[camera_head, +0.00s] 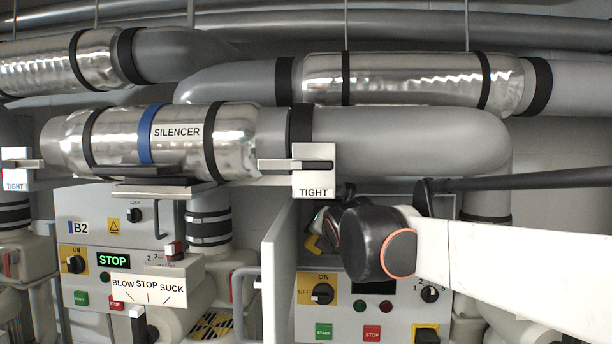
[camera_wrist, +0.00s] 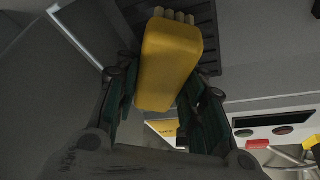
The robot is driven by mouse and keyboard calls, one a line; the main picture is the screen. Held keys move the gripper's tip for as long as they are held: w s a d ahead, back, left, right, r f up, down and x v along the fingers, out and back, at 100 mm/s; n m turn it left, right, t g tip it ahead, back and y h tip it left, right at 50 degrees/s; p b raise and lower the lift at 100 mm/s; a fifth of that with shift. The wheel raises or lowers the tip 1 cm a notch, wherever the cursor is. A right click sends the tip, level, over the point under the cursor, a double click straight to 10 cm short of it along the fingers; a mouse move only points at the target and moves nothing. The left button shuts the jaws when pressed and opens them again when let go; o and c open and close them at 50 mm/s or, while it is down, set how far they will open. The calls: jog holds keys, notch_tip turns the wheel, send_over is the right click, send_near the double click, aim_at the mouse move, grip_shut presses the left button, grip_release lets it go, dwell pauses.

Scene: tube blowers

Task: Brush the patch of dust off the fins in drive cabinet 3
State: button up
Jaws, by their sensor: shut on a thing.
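My gripper (camera_wrist: 163,88) is shut on a yellow brush (camera_wrist: 170,60), with its fingers on both sides of the yellow block. The brush's pale bristles (camera_wrist: 175,15) point up in the wrist view, overlapping a dark slatted panel (camera_wrist: 205,50) that looks like the fins. I cannot tell whether the bristles touch it. No dust patch can be made out. In the head view, my gripper (camera_head: 326,222) is mostly hidden behind my arm, inside the cabinet (camera_head: 310,335) at the right; a bit of yellow shows there. The cabinet's number is not visible.
An open grey door (camera_head: 280,270) stands just left of my gripper. Cabinet B2 (camera_head: 90,260), with a lit STOP display, is further left. The silencer pipe (camera_head: 400,135) and a TIGHT lever (camera_head: 305,165) lie above. Knobs and buttons (camera_head: 372,333) sit below my arm.

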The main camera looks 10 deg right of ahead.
jog(key=shift+r+p, duration=0.4)
jog(key=shift+r, duration=0.2)
jog(key=shift+s+d+f, duration=0.1)
jog(key=shift+s+d, duration=0.05)
jog(key=shift+d, duration=0.75)
jog(key=shift+s+d, duration=0.15)
jog(key=shift+d, duration=0.75)
jog(key=d, duration=0.1)
jog(key=s+d, duration=0.1)
jog(key=shift+d, duration=0.4)
jog(key=shift+w, duration=0.1)
jog(key=shift+w+a, duration=0.35)
jog(key=shift+a, duration=0.7)
jog(key=shift+w+a, duration=0.3)
jog(key=shift+a, duration=0.8)
jog(key=shift+w+a, duration=0.35)
jog(key=shift+a, duration=0.7)
jog(key=s+a, duration=0.2)
jog(key=s, duration=0.3)
jog(key=shift+s+p, duration=0.3)
jog(key=shift+s, duration=0.05)
